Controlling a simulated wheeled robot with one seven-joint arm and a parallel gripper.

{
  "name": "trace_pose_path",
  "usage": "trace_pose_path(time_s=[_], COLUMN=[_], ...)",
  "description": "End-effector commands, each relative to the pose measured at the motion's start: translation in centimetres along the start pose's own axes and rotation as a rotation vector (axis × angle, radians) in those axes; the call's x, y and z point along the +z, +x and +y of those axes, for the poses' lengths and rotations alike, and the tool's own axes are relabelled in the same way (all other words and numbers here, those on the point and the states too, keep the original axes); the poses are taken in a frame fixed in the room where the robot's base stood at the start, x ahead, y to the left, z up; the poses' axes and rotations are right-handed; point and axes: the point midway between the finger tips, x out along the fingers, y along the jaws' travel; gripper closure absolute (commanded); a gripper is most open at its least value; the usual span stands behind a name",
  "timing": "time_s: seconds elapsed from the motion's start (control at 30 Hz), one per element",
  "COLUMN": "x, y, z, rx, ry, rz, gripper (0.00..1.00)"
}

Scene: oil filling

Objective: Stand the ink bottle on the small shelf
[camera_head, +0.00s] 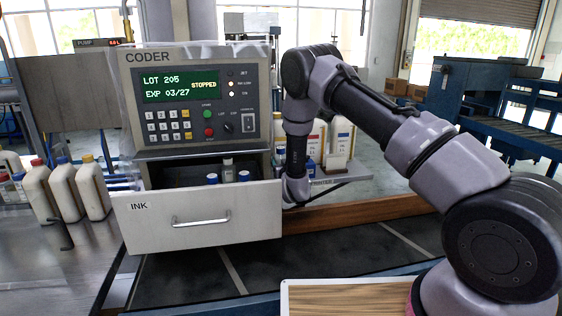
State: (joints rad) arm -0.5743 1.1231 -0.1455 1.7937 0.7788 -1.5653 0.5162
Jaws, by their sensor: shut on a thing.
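My gripper (294,190) is low beside the right end of the open ink drawer (200,235). My wrist and the drawer hide most of it, and its fingertips do not show clearly. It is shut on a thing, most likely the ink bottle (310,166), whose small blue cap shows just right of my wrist. The bottle's body is mostly hidden, and I cannot tell whether it touches the shelf. The small shelf (335,181), with a partly covered label on its edge, juts out right of the coder. Small blue-capped bottles (212,179) and a grey-capped bottle (228,170) stand in the drawer.
The coder (203,100) stands above the drawer and its screen reads STOPPED. Large white bottles (341,138) stand behind my wrist. Several white jugs (66,192) stand at the left. The dark conveyor (190,275) below the drawer is clear. A wood-topped board (345,300) is in front.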

Motion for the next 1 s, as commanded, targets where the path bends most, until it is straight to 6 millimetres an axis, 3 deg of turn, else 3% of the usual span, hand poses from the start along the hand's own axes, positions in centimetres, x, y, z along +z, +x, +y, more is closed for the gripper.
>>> trace_pose_path(time_s=[0.3, 0.33, 0.73, 1.0], x=[0.3, 0.3, -0.2, -0.1], y=[0.0, 0.0, -0.1, -5.1], z=[0.1, 0.1, 0.1, 0.1], rx=[0.001, 0.001, 0.001, 0.000], ry=[0.000, 0.000, 0.000, -0.001], rz=[-0.001, 0.000, 0.000, -0.004], gripper=[0.87, 0.21, 0.20, 0.20])
